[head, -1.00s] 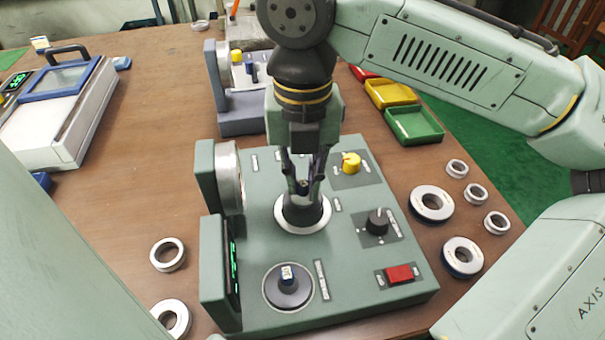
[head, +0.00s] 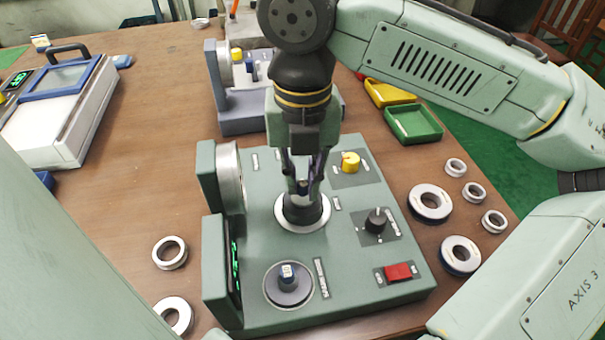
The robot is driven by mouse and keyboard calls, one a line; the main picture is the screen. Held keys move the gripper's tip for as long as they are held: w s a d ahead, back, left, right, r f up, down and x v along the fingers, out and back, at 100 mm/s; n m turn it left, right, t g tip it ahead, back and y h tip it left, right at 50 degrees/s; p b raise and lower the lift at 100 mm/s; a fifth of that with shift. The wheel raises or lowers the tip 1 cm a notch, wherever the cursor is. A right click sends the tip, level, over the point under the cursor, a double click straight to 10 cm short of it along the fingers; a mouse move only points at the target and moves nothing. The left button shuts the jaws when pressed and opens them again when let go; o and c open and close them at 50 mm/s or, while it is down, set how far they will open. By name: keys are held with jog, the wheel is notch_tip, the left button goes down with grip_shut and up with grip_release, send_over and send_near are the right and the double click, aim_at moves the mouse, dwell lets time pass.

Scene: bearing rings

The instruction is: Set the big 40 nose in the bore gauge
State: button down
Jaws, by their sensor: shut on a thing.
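The green bore gauge (head: 345,290) stands on the table in the head view. My gripper (head: 303,188) points straight down over its pale round seat (head: 320,222).
Bearing rings lie right of the gauge, including a large one (head: 430,203), and left of it, including one (head: 170,252). A yellow knob (head: 351,162), black knob (head: 376,220) and red switch (head: 398,271) stand up from the gauge. A grey-blue instrument (head: 240,122) stands behind.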

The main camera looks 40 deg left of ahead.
jog(key=shift+f, duration=0.15)
jog(key=shift+f+b, duration=0.6)
jog(key=shift+f, duration=0.4)
jog(key=c, duration=1.5)
grip_release()
notch_tip(320, 180, up, 12)
jog(key=shift+r, duration=0.1)
